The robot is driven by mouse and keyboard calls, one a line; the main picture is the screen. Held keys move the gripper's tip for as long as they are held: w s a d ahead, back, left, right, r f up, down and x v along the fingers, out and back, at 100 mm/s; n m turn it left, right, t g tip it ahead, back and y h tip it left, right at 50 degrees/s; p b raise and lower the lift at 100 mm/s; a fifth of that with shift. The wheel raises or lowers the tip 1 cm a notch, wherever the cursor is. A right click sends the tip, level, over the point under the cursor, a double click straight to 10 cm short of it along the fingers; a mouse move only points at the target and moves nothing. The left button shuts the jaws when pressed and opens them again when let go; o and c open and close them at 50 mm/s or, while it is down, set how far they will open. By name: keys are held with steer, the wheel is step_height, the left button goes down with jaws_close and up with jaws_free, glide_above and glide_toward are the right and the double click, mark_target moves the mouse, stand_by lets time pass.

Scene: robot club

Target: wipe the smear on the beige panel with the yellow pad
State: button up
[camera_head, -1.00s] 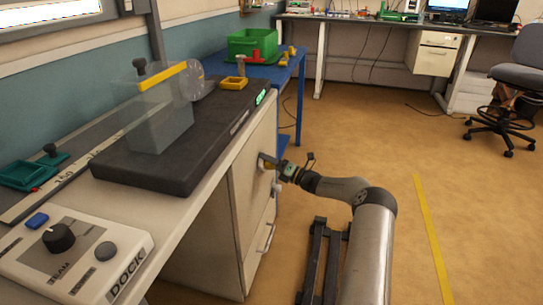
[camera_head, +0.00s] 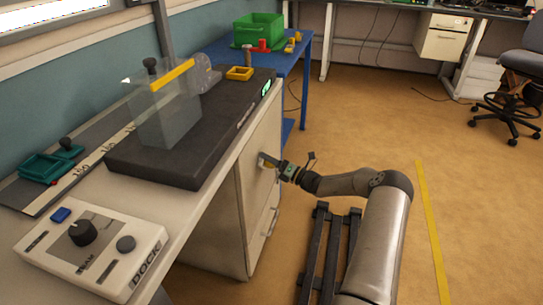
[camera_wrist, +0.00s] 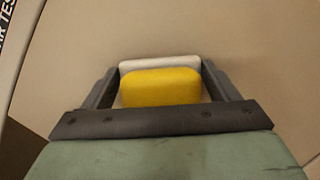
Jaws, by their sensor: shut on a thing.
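My gripper (camera_head: 273,164) is at the upright front of the beige panel (camera_head: 256,150) under the bench top. In the wrist view my gripper (camera_wrist: 160,88) is shut on the yellow pad (camera_wrist: 160,88), with a finger on each side. The pad has a pale whitish layer on its far side, facing the beige panel (camera_wrist: 200,30). The pad is against or very close to the panel; I cannot tell if it touches. No smear shows on the visible part of the panel; the area behind the pad is hidden.
A dark slab (camera_head: 190,150) with a clear guard lies on the bench above the panel. A white control box (camera_head: 90,245) is at the front left. A blue table (camera_head: 300,60) with a green crate (camera_head: 258,30) stands behind. The floor (camera_head: 380,130) to the right is open.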

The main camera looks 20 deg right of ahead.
steer(key=shift+s+d+p, duration=0.2)
steer(key=shift+s+d, duration=0.75)
steer(key=shift+d, duration=0.2)
steer(key=shift+s+d+p, duration=0.2)
steer(key=shift+s+d, duration=0.75)
steer(key=shift+d, duration=0.2)
steer(key=shift+d, duration=0.1)
steer(key=shift+s+d, duration=0.95)
steer(key=shift+d, duration=0.1)
